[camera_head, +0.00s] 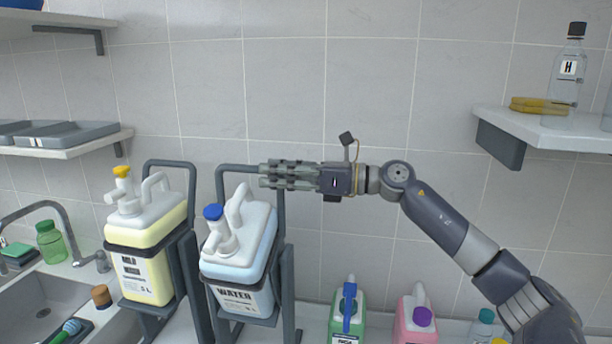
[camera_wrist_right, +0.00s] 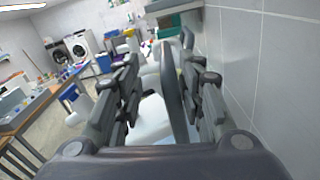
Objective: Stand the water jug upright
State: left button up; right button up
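The water jug (camera_head: 240,247) is white and pale blue, with a blue cap (camera_head: 213,212) and a label reading WATER. It sits tilted forward in a dark grey stand (camera_head: 287,285) with a tall looped frame. My right gripper (camera_head: 265,176) points left at the top right of that loop, above the jug's handle. In the right wrist view its fingers (camera_wrist_right: 165,95) are apart, with a dark grey bar of the frame running between them. White jug plastic (camera_wrist_right: 152,122) shows below the bar. Whether the fingers touch the bar is unclear. My left gripper is not in view.
A yellow jug (camera_head: 150,240) leans in a similar stand to the left, beside a sink (camera_head: 45,305). Green (camera_head: 347,325) and pink (camera_head: 420,325) bottles stand low to the right. A shelf (camera_head: 545,131) with a clear bottle is at upper right. The tiled wall is close behind.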

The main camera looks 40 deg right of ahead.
jog(key=v, duration=0.7)
jog(key=shift+s, duration=0.25)
jog(key=shift+r, duration=0.1)
jog(key=shift+d, duration=0.15)
